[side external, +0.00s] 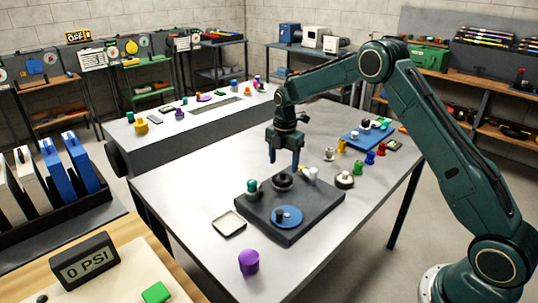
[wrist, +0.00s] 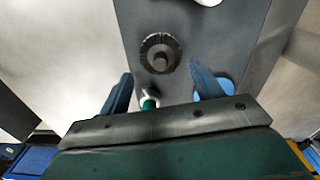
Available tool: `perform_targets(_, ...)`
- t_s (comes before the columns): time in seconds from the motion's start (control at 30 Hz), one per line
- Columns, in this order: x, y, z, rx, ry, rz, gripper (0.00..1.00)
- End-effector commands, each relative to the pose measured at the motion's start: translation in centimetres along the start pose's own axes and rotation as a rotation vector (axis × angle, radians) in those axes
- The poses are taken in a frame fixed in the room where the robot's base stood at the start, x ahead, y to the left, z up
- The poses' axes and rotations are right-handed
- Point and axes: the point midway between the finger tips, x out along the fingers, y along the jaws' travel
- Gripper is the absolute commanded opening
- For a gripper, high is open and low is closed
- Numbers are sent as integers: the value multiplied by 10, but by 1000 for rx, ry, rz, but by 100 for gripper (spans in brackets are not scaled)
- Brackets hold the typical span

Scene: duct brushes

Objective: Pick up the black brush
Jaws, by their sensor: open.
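The black brush (side external: 283,181), round and bristly with a stub in its middle, stands on a dark square board (side external: 310,218) on the grey table. It also shows in the wrist view (wrist: 160,53), just beyond the fingertips and roughly centred between them. My gripper (side external: 285,165) hangs pointing down above the brush, with its blue fingers apart and nothing between them. The fingers also show in the wrist view (wrist: 161,72). The side view does not make the exact height gap clear.
On the board, a teal piece (side external: 252,187) stands left of the brush, a white piece (side external: 311,173) right, and a blue disc (side external: 287,217) in front. A shallow tray (side external: 229,224) and purple cylinder (side external: 249,263) lie nearer. Several coloured pieces and a blue board (side external: 362,138) stand behind.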

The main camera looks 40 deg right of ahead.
Motion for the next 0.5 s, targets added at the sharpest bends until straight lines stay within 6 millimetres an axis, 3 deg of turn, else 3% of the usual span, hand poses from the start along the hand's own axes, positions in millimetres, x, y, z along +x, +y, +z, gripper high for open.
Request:
perform_targets(0.17,6,-1,0,0,1,-3,65)
perform_targets(0.5,42,-1,-1,0,1,-2,65)
